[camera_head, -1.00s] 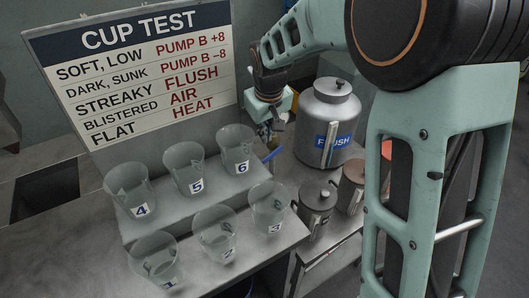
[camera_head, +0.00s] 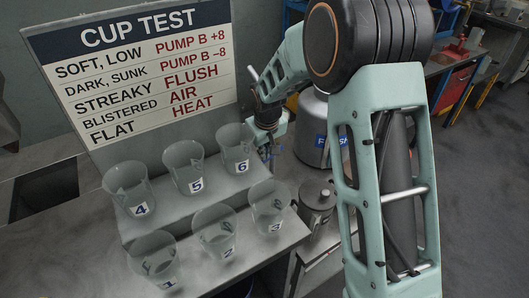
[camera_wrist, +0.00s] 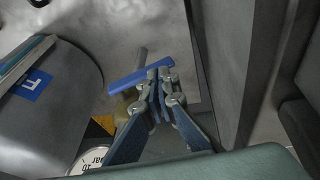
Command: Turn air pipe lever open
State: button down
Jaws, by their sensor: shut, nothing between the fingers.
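In the head view my gripper (camera_head: 267,150) is low behind the cup stand, beside cup 6, and the lever is mostly hidden there.
A grey FLUSH tank (camera_head: 312,125) stands close to my gripper; it also shows in the wrist view (camera_wrist: 50,110). A round bar gauge (camera_wrist: 90,160) sits below the lever. Numbered clear cups (camera_head: 238,148) stand on the stepped stand. A grey panel (camera_wrist: 222,60) is close on the right.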

aim_at(265, 162)
jog(key=shift+s+a+f+b, duration=0.1)
jog(key=shift+f+b, duration=0.45)
jog(key=shift+b, duration=0.05)
dwell(0.6)
notch_tip(265, 162, down, 3)
jog(key=b, duration=0.3)
jog(key=shift+w+d+f+b, duration=0.35)
jog(key=shift+d+f+b, duration=0.2)
jog(key=shift+f, duration=0.2)
jog(key=shift+w+d+f+b, duration=0.35)
jog(key=shift+d+f+b, duration=0.1)
jog(key=shift+f+b, duration=0.25)
jog(key=shift+d+f, duration=0.1)
dwell(1.1)
